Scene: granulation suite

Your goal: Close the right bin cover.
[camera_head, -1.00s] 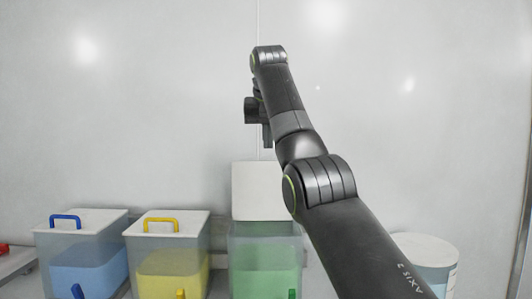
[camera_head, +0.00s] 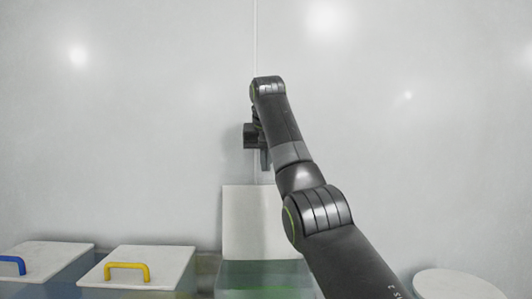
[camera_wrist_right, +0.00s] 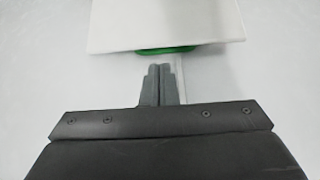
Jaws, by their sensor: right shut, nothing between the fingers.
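The right bin (camera_head: 262,277) holds green contents and stands open. Its white cover (camera_head: 253,222) is raised upright at the back of the bin, against the wall side. In the right wrist view the cover (camera_wrist_right: 165,22) fills the upper middle, with its green handle (camera_wrist_right: 165,51) showing under its edge. My right gripper (camera_head: 265,166) is shut and empty, just above the cover's upper edge in the head view. In the wrist view its fingertips (camera_wrist_right: 160,67) point at the green handle, with a small gap visible between. My left gripper is not in view.
To the left, a bin with a yellow-handled white lid (camera_head: 150,262) and one with a blue-handled lid (camera_head: 50,262) are closed. A round white-topped container (camera_head: 455,286) stands at the right. A plain pale wall (camera_head: 130,150) is behind.

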